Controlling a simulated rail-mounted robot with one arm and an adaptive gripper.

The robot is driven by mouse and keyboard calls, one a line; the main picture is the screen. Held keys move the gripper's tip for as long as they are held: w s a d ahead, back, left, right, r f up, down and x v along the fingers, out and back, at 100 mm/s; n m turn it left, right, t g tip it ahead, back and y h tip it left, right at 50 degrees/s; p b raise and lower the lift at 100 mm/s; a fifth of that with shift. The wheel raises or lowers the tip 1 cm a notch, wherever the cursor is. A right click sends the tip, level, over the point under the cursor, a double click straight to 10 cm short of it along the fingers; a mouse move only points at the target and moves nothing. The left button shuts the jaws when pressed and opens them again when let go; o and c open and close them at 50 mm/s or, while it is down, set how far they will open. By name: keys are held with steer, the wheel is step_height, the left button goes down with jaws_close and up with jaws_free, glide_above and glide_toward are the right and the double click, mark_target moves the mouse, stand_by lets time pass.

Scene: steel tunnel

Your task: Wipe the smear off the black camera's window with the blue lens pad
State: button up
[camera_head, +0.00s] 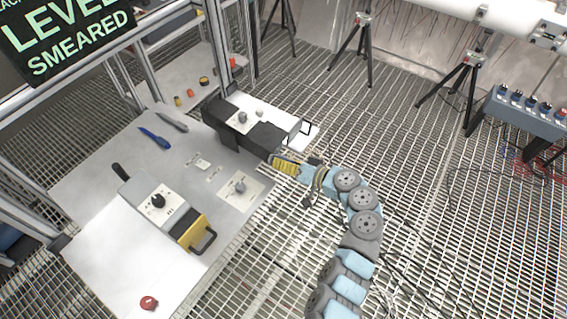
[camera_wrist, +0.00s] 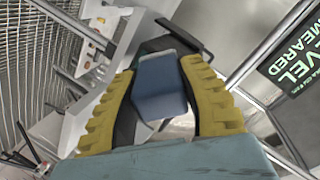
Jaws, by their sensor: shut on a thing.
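The black camera (camera_head: 262,137) lies at the right edge of the grey table in the head view, beside a white device. Its window and the smear do not show clearly. My gripper (camera_head: 279,160), with yellow ribbed fingers, is at the camera's right end; contact cannot be told. In the wrist view my gripper (camera_wrist: 160,76) is shut on the blue lens pad (camera_wrist: 158,92), a blue-grey block between the fingers. The pad is hidden in the head view.
A white device with a black handle (camera_head: 307,129) adjoins the camera. A yellow-ended device (camera_head: 193,229), a blue tool (camera_head: 154,138) and a red knob (camera_head: 149,302) are on the table (camera_head: 100,255). A sign (camera_head: 65,38) reads "LEVEL SMEARED". Tripods (camera_head: 369,50) stand behind.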

steer(key=shift+f, duration=0.1)
steer(key=shift+w+d+f+b, duration=0.1)
steer(key=shift+w+d+b, duration=0.3)
steer(key=shift+b, duration=0.4)
steer(key=shift+w+d+b, duration=0.65)
steer(key=shift+w+b, duration=0.35)
steer(key=shift+b, duration=0.35)
steer(key=w+b, duration=0.1)
steer(key=b, duration=0.1)
steer(key=shift+w+d+b, duration=0.2)
steer(key=shift+d+b, duration=0.1)
steer(key=shift+d, duration=0.1)
steer(key=shift+w+d+b, duration=0.4)
steer(key=shift+w+b, duration=0.35)
steer(key=shift+b, duration=0.45)
steer(key=shift+r, duration=0.2)
